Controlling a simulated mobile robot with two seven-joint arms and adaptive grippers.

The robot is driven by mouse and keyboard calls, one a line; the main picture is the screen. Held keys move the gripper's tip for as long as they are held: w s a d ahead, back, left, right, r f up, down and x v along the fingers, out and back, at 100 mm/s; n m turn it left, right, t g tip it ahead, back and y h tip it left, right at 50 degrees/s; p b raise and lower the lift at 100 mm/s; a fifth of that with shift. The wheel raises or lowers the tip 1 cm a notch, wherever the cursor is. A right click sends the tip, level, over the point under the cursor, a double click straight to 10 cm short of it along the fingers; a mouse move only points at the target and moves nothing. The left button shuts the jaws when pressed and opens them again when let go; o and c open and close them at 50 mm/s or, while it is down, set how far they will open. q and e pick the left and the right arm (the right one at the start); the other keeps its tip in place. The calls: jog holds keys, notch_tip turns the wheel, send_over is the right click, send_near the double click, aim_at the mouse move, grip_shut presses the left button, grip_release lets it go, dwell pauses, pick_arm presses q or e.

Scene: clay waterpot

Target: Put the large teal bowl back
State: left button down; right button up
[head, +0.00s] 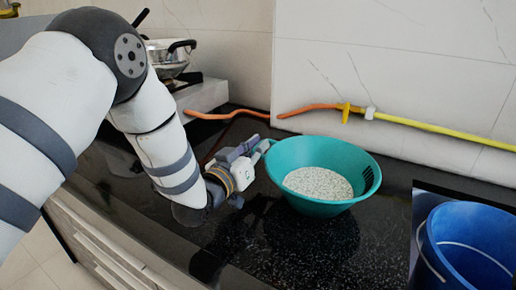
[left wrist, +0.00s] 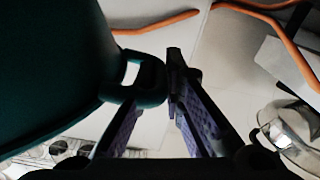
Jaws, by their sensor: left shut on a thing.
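The large teal bowl (head: 318,207) is upright over the black countertop, with white grains (head: 318,183) inside. I cannot tell whether its base touches the counter. My left gripper (head: 262,147) reaches it from the left and is shut on the handle at its left rim. In the left wrist view the bowl (left wrist: 45,65) fills the left side, and its looped handle (left wrist: 148,90) is at the fingers (left wrist: 168,80). The far side of the bowl has slots near the rim. My right gripper is not in view.
A blue bucket (head: 465,245) stands at the lower right, beside the black counter (head: 370,255). A stove with a metal pan (head: 168,58) is at the back left. An orange hose (head: 215,116) and yellow pipe (head: 440,127) run along the tiled wall. The counter in front is clear.

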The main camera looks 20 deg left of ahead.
pick_arm(q)
jog(key=c, duration=1.7)
grip_release()
jog(key=shift+r, duration=0.15)
jog(key=s, duration=0.3)
jog(key=s+a, duration=0.1)
jog(key=s, duration=0.3)
jog(key=s+a+p, duration=0.1)
jog(key=s, duration=0.2)
jog(key=shift+s, duration=0.25)
jog(key=shift+s+a, duration=0.15)
jog(key=shift+s, duration=0.55)
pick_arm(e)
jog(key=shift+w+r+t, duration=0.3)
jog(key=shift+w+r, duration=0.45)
